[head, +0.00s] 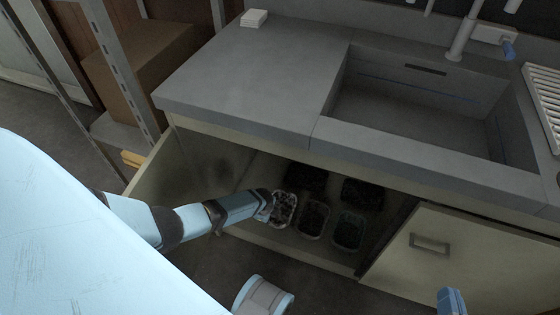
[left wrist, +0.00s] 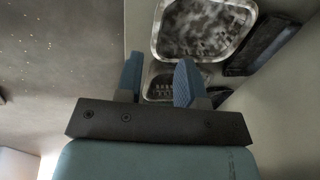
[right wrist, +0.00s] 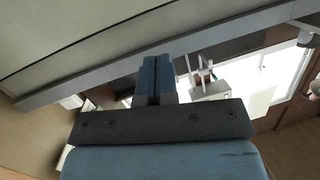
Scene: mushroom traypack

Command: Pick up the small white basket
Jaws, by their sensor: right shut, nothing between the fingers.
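The small white basket (head: 294,208), pale-rimmed with mottled grey-white contents, sits at the left front of the open cabinet under the counter. My left gripper (head: 266,205) is beside its left edge; the head view does not show clearly whether they touch. In the left wrist view my left gripper (left wrist: 158,66) has its fingers apart, with nothing held between them. A pale-rimmed basket (left wrist: 157,28), which looks like the same one, lies beyond the fingertips. My right gripper (head: 451,299) is at the lower right, away from the baskets. The right wrist view shows its fingers (right wrist: 155,78) together and empty.
Several darker baskets, including one in front (head: 313,236) and one at right (head: 347,247), crowd the cabinet floor. The counter (head: 240,75) overhangs them. Cabinet doors stand at left (head: 160,175) and right (head: 430,255). A shelf rack (head: 125,70) is at left.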

